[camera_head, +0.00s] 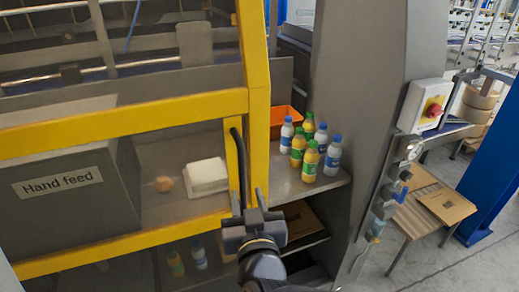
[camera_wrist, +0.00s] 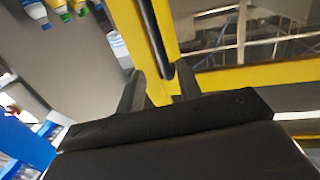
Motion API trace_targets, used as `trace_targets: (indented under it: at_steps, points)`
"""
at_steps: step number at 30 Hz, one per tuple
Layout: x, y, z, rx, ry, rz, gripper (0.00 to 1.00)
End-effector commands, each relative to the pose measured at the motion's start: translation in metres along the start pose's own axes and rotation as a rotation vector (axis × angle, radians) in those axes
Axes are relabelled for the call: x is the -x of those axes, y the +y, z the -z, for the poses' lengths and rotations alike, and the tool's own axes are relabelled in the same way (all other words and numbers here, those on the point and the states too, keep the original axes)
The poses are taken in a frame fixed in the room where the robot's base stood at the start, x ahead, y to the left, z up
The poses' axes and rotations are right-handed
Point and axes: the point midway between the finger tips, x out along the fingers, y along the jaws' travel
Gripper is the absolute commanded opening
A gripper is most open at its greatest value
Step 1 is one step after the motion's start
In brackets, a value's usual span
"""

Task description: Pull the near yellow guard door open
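The near yellow guard door (camera_head: 120,122) fills the left of the head view, a yellow frame around clear panels. It looks shut against the yellow post beside it. A black upright handle (camera_head: 241,165) runs along its right edge; it also shows in the wrist view (camera_wrist: 153,35). My gripper (camera_head: 249,199) is at the handle's lower end. In the wrist view its two fingers (camera_wrist: 160,88) are apart, with the handle's end between or just beyond them. I cannot tell whether they touch it.
Several bottles (camera_head: 310,161) stand on a grey shelf right of the door, by an orange bin (camera_head: 285,121). A grey column (camera_head: 357,90) carries a red-knobbed switch box (camera_head: 424,106). A Hand feed box (camera_head: 75,185) stands behind the door. Floor shows at right.

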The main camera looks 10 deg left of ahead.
Motion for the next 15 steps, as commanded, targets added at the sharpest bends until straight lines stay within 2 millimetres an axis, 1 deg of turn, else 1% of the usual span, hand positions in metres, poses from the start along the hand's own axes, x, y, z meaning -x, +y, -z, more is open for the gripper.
trace_targets:
  at_steps: [2,5,8,15]
  points:
    - [-0.001,-0.002,0.001,0.000,0.000,0.007,0.34]
    - [-0.009,-0.002,0.000,0.000,0.000,0.005,0.34]
    - [-0.025,-0.001,0.000,0.001,-0.003,0.003,0.34]
    - [-0.067,-0.001,0.001,0.000,-0.003,0.003,0.34]
